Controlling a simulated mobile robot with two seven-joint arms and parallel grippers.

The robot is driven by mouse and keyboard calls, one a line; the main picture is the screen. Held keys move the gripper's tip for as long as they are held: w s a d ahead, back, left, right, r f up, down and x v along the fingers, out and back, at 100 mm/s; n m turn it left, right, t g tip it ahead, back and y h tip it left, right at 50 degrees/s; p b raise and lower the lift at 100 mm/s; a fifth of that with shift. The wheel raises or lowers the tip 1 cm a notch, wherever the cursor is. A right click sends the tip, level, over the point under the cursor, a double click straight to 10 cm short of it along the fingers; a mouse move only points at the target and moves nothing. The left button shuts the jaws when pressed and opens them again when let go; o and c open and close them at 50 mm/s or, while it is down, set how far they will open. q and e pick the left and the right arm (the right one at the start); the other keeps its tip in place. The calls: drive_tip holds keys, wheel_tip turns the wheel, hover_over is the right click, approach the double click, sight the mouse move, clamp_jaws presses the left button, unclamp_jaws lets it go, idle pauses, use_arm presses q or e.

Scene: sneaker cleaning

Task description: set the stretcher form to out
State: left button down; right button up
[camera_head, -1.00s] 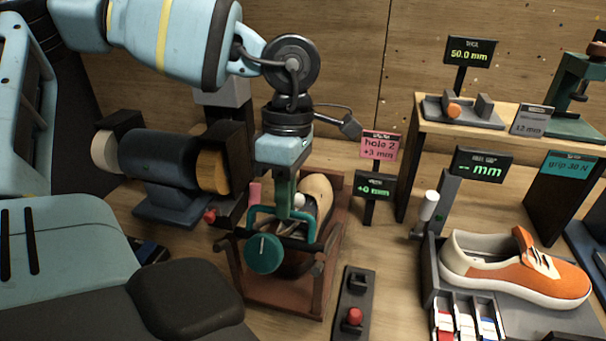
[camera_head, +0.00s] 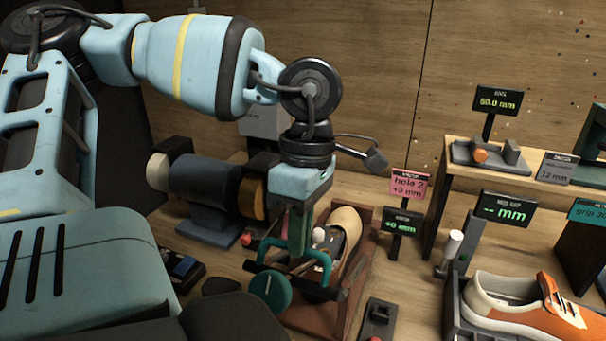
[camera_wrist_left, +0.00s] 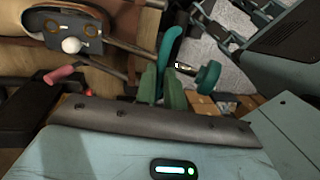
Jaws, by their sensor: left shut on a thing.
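The stretcher stands on the bench as a red-brown wooden frame (camera_head: 352,290). A beige shoe form (camera_head: 347,222) with a dark plate and a white ball knob (camera_head: 318,236) lies in it; the knob also shows in the left wrist view (camera_wrist_left: 71,45). A teal handle (camera_head: 325,264) and a round teal dial (camera_head: 270,295) are at its front. My left gripper (camera_head: 299,250) points down at the handle, its green fingers shut on the teal handle, seen in the left wrist view (camera_wrist_left: 171,48). My fingers partly hide the handle. The stretcher's small display (camera_head: 402,223) reads +0 mm.
A pink sign (camera_head: 410,186) reads "hole 2 +3 mm". A dark motor with a brush wheel (camera_head: 207,190) stands left of the stretcher. An orange sneaker (camera_head: 520,308) lies in a tray at right. A small dark control box (camera_head: 378,318) stands between.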

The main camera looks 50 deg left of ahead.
use_arm(q)
drive_tip(key=shift+r, duration=0.2)
drive_tip(key=c, duration=1.5)
unclamp_jaws()
drive_tip(key=shift+s+d, duration=0.15)
drive_tip(key=shift+s, duration=0.05)
drive_tip(key=shift+w, duration=0.15)
drive_tip(key=shift+r, duration=0.35)
drive_tip(key=shift+w+a+r, duration=0.15)
drive_tip(key=shift+w+r, duration=0.05)
drive_tip(key=shift+r, duration=0.95)
drive_tip(key=shift+w+a+r, duration=0.1)
drive_tip(key=shift+w+r, duration=0.05)
drive_tip(key=shift+r, duration=1.05)
drive_tip(key=shift+w+a+r, duration=0.15)
drive_tip(key=shift+w+r, duration=0.05)
drive_tip(key=shift+r, duration=0.95)
